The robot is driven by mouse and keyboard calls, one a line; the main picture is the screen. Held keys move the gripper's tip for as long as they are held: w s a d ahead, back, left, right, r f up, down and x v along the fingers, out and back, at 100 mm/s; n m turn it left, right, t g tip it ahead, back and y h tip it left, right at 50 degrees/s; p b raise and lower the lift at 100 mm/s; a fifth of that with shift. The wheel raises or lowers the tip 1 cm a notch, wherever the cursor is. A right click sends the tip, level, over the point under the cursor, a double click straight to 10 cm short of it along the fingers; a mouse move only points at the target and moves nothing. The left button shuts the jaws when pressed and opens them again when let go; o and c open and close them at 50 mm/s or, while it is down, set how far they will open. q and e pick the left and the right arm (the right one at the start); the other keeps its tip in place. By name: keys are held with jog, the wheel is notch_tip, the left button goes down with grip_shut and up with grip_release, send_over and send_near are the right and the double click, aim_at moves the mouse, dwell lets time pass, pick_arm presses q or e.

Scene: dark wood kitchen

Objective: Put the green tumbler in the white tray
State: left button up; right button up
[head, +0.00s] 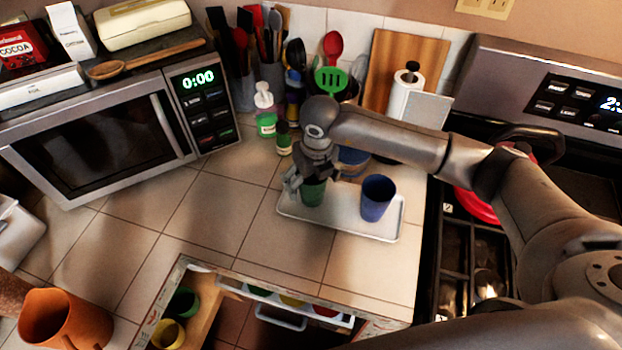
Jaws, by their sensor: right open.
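The green tumbler (313,193) stands upright at the left end of the white tray (352,225), and appears to rest on it. My right gripper (308,182) is at the tumbler's rim from above and behind, with its jaws open; its fingers partly hide the top of the tumbler. A blue tumbler (377,198) stands upright on the tray to the right. My left gripper is not in view.
A microwave (95,130) stands at the left, with a soap bottle (265,110) and a small green bottle (284,139) near it. An open drawer (200,310) with cups is below the counter. The stove (465,260) is right. Counter left of the tray is clear.

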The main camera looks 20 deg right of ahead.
notch_tip(320, 180, up, 11)
jog(key=s+b, duration=0.1)
jog(key=b, duration=0.2)
jog(key=shift+s+d+r, duration=0.15)
jog(key=shift+s+r, duration=0.05)
jog(key=shift+s, duration=0.15)
